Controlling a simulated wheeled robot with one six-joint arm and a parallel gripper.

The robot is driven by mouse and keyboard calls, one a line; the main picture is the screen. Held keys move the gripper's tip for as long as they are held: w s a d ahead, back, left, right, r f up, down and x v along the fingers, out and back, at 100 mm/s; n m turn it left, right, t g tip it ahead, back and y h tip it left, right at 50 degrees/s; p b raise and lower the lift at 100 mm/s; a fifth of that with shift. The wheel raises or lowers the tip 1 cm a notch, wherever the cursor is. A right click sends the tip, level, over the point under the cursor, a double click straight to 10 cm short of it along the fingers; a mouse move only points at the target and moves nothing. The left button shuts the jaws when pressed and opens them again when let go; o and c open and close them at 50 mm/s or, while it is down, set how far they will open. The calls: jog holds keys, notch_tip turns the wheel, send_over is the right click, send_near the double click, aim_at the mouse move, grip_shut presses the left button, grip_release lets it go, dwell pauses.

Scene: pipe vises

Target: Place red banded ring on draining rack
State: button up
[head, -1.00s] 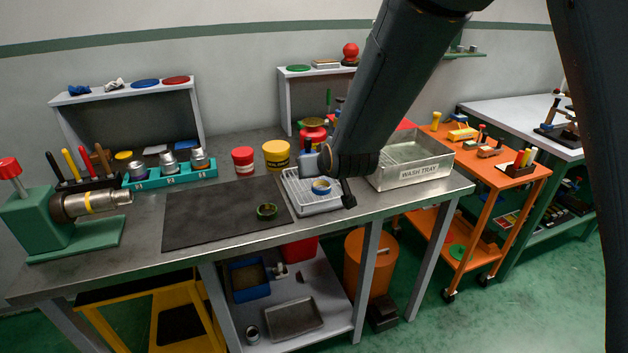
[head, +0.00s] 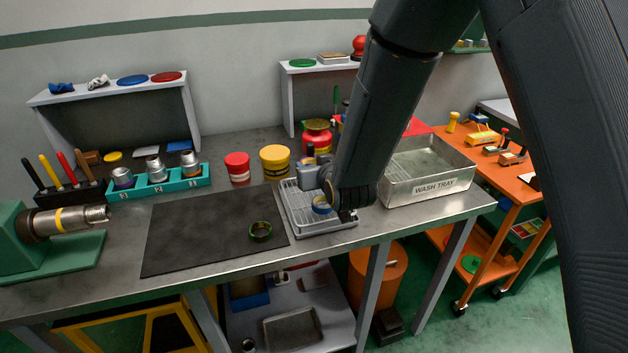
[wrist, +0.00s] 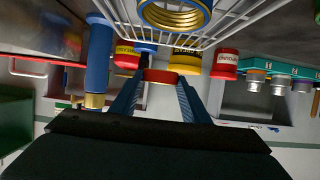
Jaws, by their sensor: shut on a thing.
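The red banded ring (wrist: 160,77) shows in the wrist view as a red band between the two fingertips. My gripper (wrist: 161,84) is shut on it. In the head view my gripper (head: 346,214) is at the right side of the draining rack (head: 330,226), and the held ring is hidden there. The rack is a pale wire rack on the bench, and its wires also show at the top of the wrist view (wrist: 232,24). A blue and gold ring (head: 321,205) lies on the rack, also in the wrist view (wrist: 175,17). Whether the held ring touches the rack cannot be told.
The wash tray (head: 432,187) stands close on the rack's right. A dark mat (head: 200,225) with a green ring (head: 260,231) lies on its left. Red (head: 237,168) and yellow (head: 275,161) tubs and a red-and-yellow container (head: 316,138) stand behind.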

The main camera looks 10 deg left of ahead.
jog(key=shift+f+p, duration=0.5)
jog(key=shift+f, duration=1.95)
jog(key=shift+f, duration=0.15)
jog(key=o, duration=1.1)
jog(key=b+v, duration=0.3)
jog(key=v, duration=0.9)
